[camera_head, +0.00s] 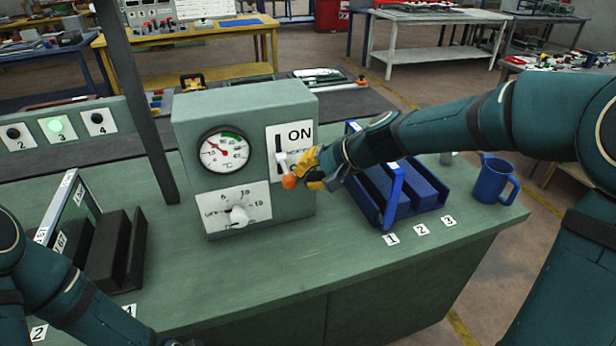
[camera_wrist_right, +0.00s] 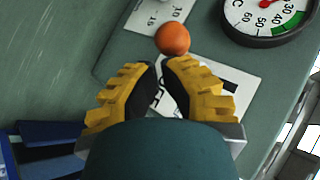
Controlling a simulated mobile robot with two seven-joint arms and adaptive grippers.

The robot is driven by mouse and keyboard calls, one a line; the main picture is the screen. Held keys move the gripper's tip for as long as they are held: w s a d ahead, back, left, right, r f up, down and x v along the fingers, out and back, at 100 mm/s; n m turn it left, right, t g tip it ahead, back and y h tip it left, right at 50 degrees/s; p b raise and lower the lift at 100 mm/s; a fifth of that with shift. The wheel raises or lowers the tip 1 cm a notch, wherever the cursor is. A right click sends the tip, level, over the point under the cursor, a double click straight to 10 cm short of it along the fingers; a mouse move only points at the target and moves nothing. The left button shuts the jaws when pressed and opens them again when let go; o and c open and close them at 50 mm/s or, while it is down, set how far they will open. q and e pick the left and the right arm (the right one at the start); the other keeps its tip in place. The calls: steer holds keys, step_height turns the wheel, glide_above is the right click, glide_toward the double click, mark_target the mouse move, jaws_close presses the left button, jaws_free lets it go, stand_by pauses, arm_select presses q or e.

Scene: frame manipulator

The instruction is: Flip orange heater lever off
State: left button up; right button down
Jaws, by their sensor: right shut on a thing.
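The heater lever has a pale shaft and an orange ball knob (camera_head: 289,182). It sticks out from a slotted white plate (camera_head: 281,139) marked "ON" at the top, on the front of a green box (camera_head: 251,107). The knob hangs low, near the plate's lower end. My right gripper (camera_head: 307,175) has yellow fingers shut on the lever, at the right of the knob. In the right wrist view the orange knob (camera_wrist_right: 172,38) shows just beyond the fingertips (camera_wrist_right: 163,65). The fingers hide the lower plate and the contact. My left gripper is out of view.
The box also carries a gauge (camera_head: 224,151) and a white dial knob (camera_head: 238,215). A blue rack (camera_head: 395,195) and a blue mug (camera_head: 494,180) stand at the right. A dark rack (camera_head: 110,250) is at the left. The bench front is clear.

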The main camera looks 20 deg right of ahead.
arm_select(q)
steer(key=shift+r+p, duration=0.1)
steer(key=shift+p, duration=0.2)
arm_select(e)
steer(key=shift+r, duration=0.15)
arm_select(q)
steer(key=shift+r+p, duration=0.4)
arm_select(e)
steer(key=shift+r, duration=0.6)
